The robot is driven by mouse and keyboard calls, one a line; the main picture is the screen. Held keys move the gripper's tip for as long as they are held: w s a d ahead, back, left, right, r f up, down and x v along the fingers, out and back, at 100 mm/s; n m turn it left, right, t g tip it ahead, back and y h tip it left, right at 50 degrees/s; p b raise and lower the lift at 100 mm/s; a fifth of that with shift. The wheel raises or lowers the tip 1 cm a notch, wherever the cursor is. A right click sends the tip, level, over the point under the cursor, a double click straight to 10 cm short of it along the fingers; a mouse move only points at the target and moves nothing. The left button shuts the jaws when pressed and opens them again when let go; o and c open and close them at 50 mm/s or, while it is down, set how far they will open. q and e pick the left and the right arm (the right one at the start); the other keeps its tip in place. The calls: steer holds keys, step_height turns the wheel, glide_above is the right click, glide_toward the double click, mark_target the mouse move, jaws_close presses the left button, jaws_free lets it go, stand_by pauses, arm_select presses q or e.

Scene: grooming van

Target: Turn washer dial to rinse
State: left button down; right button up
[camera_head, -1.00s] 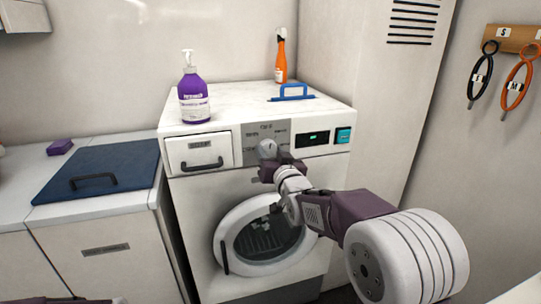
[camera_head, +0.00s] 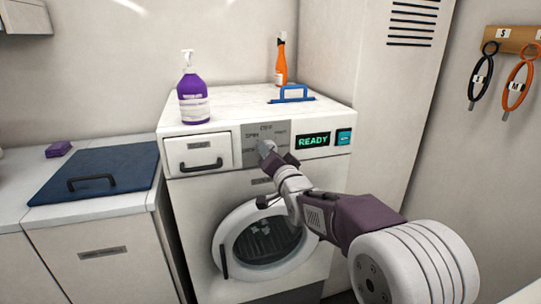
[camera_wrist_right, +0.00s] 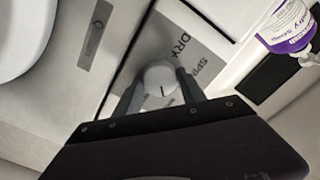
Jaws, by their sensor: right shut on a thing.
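The washer (camera_head: 190,225) stands in the middle of the head view. Its pale round dial (camera_head: 268,147) sits on a grey panel (camera_head: 249,158) with printed labels; OFF is at the top and SPIN at upper left. In the right wrist view the dial (camera_wrist_right: 160,78) lies between my two fingers, with SPIN and DRY printed beside it. My right gripper (camera_head: 273,155) is shut on the dial and hides the panel's lower right. A short dark line shows on the dial; its setting is unclear. The display (camera_head: 313,140) reads READY. My left gripper is out of view.
The detergent drawer (camera_head: 200,150) and round door (camera_head: 226,235) are closed. A teal button (camera_head: 343,137) is right of the display.

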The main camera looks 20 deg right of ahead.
stand_by(0.4)
steer(key=o, duration=1.4)
steer(key=shift+c, duration=0.2)
steer(key=shift+s, duration=0.1)
steer(key=s, duration=0.9)
steer(key=shift+d, duration=0.15)
